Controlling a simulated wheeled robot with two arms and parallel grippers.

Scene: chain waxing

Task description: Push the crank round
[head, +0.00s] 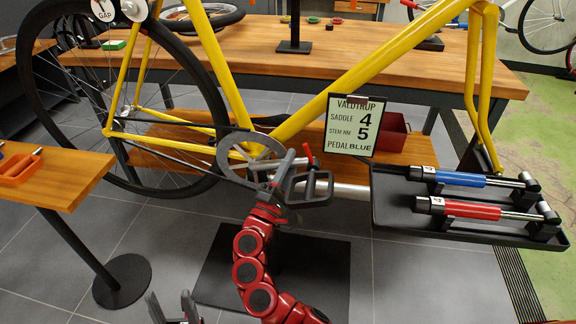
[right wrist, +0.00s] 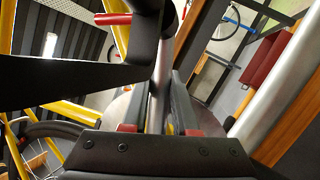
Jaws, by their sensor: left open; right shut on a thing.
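The yellow bicycle (head: 345,75) has a grey chainring (head: 236,160) at its bottom bracket, with the crank there. My right gripper (head: 286,172) is beside the chainring. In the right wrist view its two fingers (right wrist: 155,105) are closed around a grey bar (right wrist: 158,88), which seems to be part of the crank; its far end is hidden. A dark pedal frame (head: 319,188) shows just right of the gripper. My left gripper (head: 170,297) is open and empty at the bottom edge, low and apart from the bicycle.
A black tray (head: 400,212) at right holds a blue-handled tool (head: 460,179) and a red-handled tool (head: 470,210). A sign (head: 352,124) hangs before a red bin (head: 392,134). A small wooden table (head: 60,182) stands left. A wooden bench (head: 400,66) spans behind.

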